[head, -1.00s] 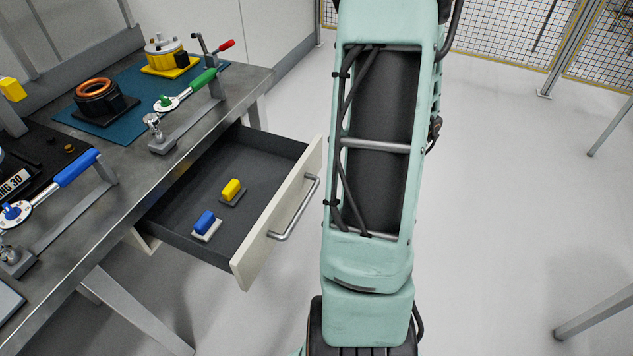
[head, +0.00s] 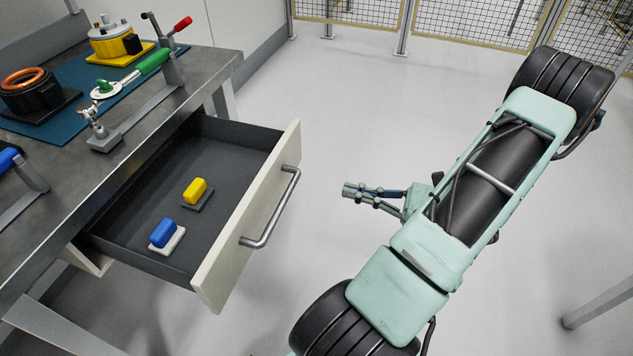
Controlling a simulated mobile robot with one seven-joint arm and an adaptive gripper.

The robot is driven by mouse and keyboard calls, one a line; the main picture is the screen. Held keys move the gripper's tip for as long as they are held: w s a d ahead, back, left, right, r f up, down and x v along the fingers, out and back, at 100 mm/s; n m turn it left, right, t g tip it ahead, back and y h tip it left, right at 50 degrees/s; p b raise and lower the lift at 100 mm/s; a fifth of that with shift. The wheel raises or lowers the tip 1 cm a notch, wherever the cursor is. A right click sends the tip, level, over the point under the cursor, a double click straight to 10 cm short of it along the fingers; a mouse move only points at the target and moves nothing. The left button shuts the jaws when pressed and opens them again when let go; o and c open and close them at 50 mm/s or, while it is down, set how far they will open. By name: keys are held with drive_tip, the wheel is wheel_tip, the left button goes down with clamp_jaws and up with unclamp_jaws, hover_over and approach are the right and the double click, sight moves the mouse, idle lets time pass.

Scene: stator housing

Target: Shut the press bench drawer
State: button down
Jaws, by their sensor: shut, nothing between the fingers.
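The press bench drawer (head: 255,215) is pulled out from under the metal bench, with a cream front and dark grey inside. Its silver bar handle (head: 272,208) faces right. Inside lie a blue block on a light base (head: 165,234) and a yellow block on a dark base (head: 198,192). My gripper (head: 346,190) is shut and empty. It points left toward the drawer front, to the right of the handle and apart from it.
The bench top (head: 150,105) holds a green-handled lever tool (head: 140,72), a copper-ringed part (head: 27,88) and a yellow-based housing (head: 115,45) on a blue mat. The floor (head: 330,100) around my arm is clear. A mesh fence (head: 470,22) stands behind.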

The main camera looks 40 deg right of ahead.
sight(283, 175)
drive_tip(key=b+x, duration=0.3)
drive_tip(key=x, duration=1)
drive_tip(key=shift+w+a, duration=0.2)
drive_tip(key=shift+a, duration=0.1)
drive_tip(key=shift+w, duration=0.1)
